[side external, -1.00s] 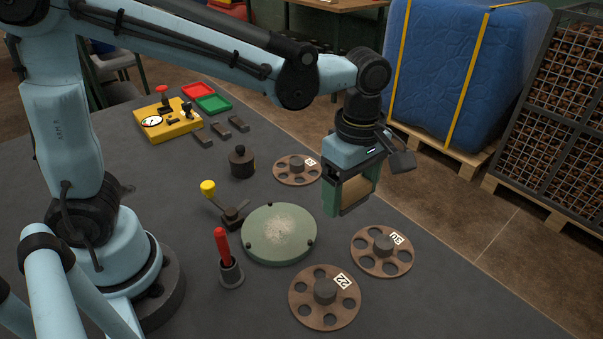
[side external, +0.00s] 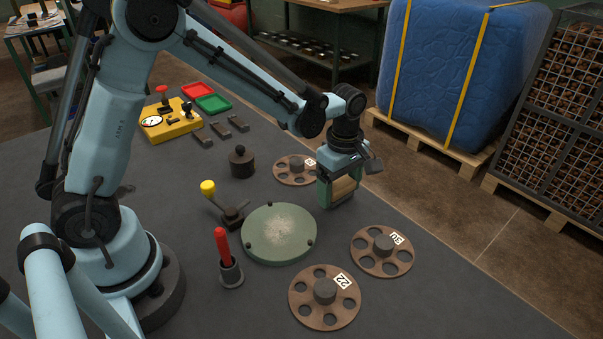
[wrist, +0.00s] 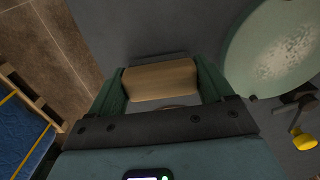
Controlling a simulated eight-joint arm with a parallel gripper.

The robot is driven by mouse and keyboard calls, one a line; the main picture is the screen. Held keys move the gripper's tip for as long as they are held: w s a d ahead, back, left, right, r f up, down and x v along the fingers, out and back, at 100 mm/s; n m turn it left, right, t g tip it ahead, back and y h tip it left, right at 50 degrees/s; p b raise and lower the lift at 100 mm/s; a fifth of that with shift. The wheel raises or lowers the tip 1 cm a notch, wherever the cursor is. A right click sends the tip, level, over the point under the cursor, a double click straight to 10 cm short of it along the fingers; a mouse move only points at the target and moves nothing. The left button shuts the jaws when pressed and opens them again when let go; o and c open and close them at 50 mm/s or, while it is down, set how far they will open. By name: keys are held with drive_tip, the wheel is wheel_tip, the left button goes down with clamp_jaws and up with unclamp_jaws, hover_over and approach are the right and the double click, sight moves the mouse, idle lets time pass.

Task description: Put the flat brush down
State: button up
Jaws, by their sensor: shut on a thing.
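The flat brush (wrist: 160,80) is a tan wooden block with a dark strip along its far side in the wrist view. My gripper (side external: 337,198) is shut on it, with a green finger at each end; the fingers also show in the wrist view (wrist: 160,88). In the side view the brush (side external: 344,187) shows between the fingers, low over the dark table, behind and right of the round green plate (side external: 279,251). I cannot tell whether its underside touches the table.
Brown holed discs stand close by: one behind my gripper (side external: 287,170), one in front marked 30 (side external: 363,257), one marked 22 (side external: 311,308). A yellow-knobbed clamp (side external: 208,189) and red-handled tool (side external: 222,244) stand left. The table's edge runs just right of my gripper.

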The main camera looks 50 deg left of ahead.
drive_tip(key=shift+f, duration=0.7)
drive_tip(key=shift+f, duration=0.1)
drive_tip(key=o, duration=1)
